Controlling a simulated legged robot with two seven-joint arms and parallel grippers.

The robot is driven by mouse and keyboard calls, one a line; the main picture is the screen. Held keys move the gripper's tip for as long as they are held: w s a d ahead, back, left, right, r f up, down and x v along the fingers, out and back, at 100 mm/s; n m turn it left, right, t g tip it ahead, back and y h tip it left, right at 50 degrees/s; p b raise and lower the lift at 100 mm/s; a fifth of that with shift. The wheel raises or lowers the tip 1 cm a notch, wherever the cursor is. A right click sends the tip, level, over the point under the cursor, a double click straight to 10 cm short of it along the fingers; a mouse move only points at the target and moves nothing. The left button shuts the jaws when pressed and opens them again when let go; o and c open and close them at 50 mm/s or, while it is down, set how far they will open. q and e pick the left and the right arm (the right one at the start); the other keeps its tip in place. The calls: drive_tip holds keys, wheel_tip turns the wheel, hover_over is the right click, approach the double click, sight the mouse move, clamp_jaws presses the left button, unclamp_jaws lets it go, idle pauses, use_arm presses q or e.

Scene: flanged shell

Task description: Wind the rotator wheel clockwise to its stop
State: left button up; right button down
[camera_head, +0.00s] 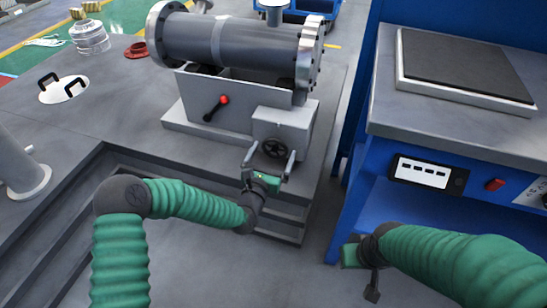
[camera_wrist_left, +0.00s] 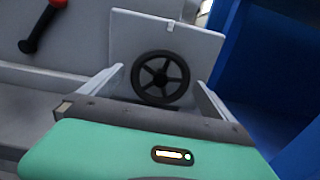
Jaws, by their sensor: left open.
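The rotator wheel (camera_head: 275,149) is a small black spoked handwheel on the front of a light grey gearbox (camera_head: 297,122) under the grey flanged shell (camera_head: 222,42). In the left wrist view the wheel (camera_wrist_left: 160,78) shows its rim and spokes, upright, between and beyond the fingers. My left gripper (camera_head: 270,163) is open in front of the wheel, one finger on either side of it; I see no clear contact. It also shows in the left wrist view (camera_wrist_left: 160,85). My right gripper (camera_head: 362,272) hangs at the lower right, away from the wheel; its jaws are unclear.
A lever with a red knob (camera_head: 217,107) sits on the stand left of the wheel. A blue bench (camera_head: 350,190) with a control panel (camera_head: 424,172) stands close on the right. A step edge (camera_head: 105,150) and a round lid with black handles (camera_head: 63,89) lie left.

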use_arm(q)
drive_tip(key=shift+w, duration=0.2)
drive_tip(key=c, duration=1.3)
drive_tip(key=shift+c, duration=0.2)
